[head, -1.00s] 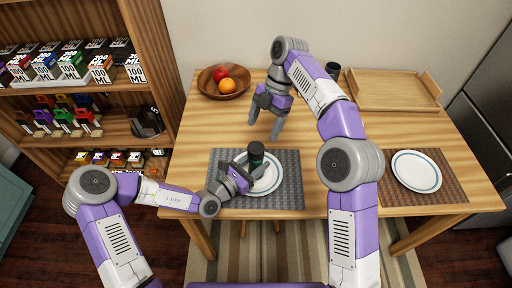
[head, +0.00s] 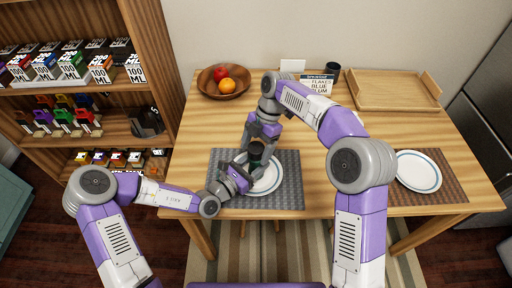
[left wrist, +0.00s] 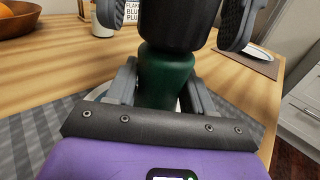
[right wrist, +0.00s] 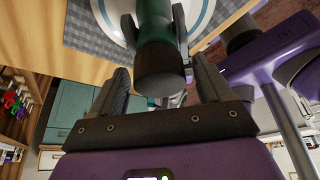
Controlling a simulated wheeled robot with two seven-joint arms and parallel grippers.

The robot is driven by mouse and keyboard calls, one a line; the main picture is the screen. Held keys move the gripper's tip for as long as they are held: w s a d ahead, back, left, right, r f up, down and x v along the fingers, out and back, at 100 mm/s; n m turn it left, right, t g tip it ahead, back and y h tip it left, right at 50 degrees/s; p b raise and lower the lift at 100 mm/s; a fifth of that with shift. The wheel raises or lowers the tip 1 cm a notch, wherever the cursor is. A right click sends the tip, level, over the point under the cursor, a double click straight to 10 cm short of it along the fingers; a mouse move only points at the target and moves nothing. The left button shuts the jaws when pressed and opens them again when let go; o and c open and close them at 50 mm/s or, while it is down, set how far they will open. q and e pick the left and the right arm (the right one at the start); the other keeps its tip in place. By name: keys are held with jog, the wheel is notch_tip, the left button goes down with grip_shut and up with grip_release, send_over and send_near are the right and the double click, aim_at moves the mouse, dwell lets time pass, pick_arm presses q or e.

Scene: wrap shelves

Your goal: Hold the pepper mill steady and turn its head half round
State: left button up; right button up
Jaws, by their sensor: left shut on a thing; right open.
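The pepper mill (head: 256,150) has a green body and a dark head, and stands upright over the plate on the grey mat. My left gripper (head: 246,172) is shut on its green body, which shows between the fingers in the left wrist view (left wrist: 165,80). My right gripper (head: 262,138) is open at the dark head. In the left wrist view its fingers stand on either side of the head (left wrist: 180,22), apart from it. In the right wrist view the head (right wrist: 160,72) lies between the open fingers. The mill's base is hidden.
The white plate (head: 273,184) lies on the grey mat (head: 292,192). A fruit bowl (head: 210,88), a box (head: 318,84), a dark cup (head: 333,70) and a wooden tray (head: 390,97) stand at the back. A second plate (head: 418,172) lies at the right.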

jog(key=c, duration=1)
jog(key=shift+m, duration=0.4)
